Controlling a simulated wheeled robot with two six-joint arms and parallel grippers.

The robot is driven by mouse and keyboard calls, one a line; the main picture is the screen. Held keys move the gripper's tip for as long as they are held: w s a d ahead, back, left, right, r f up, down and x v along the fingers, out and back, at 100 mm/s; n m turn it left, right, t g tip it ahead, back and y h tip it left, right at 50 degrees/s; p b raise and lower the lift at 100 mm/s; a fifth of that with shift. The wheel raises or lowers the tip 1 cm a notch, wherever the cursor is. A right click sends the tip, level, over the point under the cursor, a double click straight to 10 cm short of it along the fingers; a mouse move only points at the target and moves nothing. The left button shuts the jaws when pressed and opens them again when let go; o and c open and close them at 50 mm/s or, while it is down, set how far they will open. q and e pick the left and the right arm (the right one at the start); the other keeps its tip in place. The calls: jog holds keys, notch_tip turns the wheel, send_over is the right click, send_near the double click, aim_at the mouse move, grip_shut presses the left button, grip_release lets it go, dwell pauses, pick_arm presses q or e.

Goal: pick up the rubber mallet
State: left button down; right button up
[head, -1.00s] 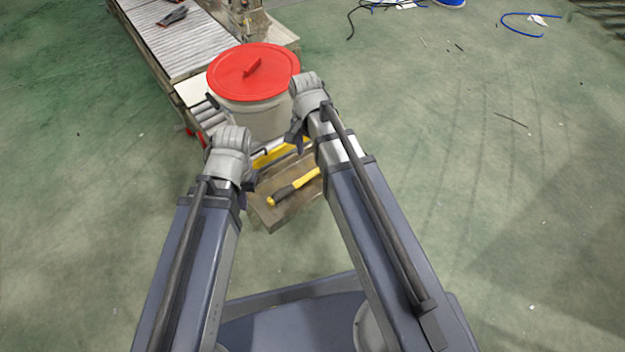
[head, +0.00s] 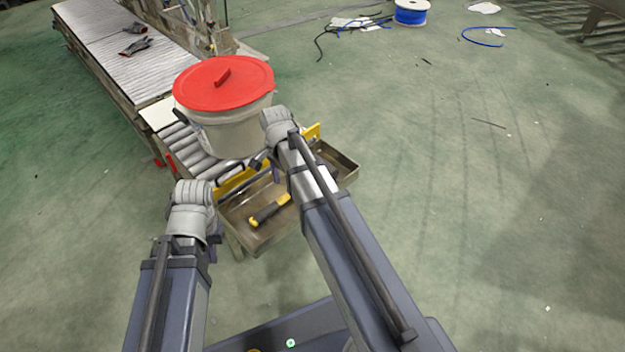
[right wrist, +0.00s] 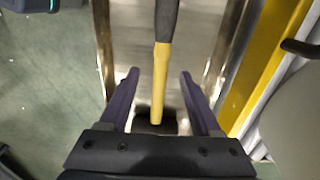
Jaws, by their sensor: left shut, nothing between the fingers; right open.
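The rubber mallet (head: 257,220) lies in a shallow metal tray (head: 348,166). Yellow and dark parts of it show in the head view; my right arm hides the rest. In the right wrist view its yellow handle part (right wrist: 160,82) runs down from a dark section.
A white bucket (head: 235,130) with a red lid (head: 222,82) stands on rollers (head: 190,150) behind the tray. A yellow rail (right wrist: 277,60) borders the tray. A conveyor (head: 110,45) with gloves (head: 135,40) extends back left. The floor at right is mostly clear.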

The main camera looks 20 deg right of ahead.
aim_at(285, 195)
pick_arm(q)
jog(key=shift+f, duration=0.45)
pick_arm(e)
jog(key=shift+f, duration=0.45)
notch_tip(285, 195, down, 5)
jog(key=b, duration=0.5)
jog(key=shift+f, duration=0.1)
pick_arm(q)
notch_tip(285, 195, down, 5)
pick_arm(e)
jog(key=shift+c, duration=0.4)
grip_shut()
